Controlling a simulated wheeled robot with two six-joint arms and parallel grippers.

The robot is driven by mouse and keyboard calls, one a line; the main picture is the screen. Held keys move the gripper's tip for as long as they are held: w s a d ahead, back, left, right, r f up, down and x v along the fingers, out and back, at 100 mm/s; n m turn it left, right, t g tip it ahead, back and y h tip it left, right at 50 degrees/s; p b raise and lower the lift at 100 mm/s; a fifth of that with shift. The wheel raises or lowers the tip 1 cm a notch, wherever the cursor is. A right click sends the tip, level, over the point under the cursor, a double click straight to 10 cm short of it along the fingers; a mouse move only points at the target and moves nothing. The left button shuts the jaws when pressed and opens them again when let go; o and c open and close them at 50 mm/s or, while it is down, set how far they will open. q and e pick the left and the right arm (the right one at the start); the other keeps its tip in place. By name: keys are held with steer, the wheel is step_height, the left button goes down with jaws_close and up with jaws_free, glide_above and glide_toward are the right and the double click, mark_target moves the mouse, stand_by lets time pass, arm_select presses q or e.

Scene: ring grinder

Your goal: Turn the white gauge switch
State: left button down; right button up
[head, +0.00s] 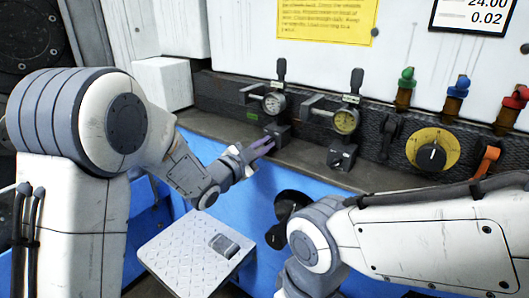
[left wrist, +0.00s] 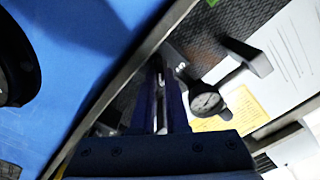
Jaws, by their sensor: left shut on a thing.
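The white-faced gauge (head: 273,103) stands on the dark rail at the back, left of a yellow-faced gauge (head: 346,121). Below it on the ledge is its small black switch (head: 278,131). My left gripper (head: 264,146) reaches in from the left, its fingers shut on this switch. In the left wrist view the fingers (left wrist: 170,85) point at the dark switch block (left wrist: 173,57), partly hidden between them, with the white gauge (left wrist: 207,103) just to the right. My right arm shows at lower right, but its gripper is out of the frame.
A second black switch (head: 342,157) sits below the yellow-faced gauge. Further right are green (head: 406,78), blue (head: 458,87) and red valves, a yellow dial (head: 432,151) and an orange lever (head: 487,161). A metal plate (head: 190,255) lies in front of the blue panel.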

arm_select(q)
steer(key=shift+m, duration=0.3)
steer(key=c, duration=0.9)
jaws_free()
steer(key=shift+s, duration=0.1)
steer(key=v, duration=1)
steer(key=shift+s+a, duration=0.1)
steer(key=shift+s, duration=0.05)
steer(key=shift+f, duration=0.1)
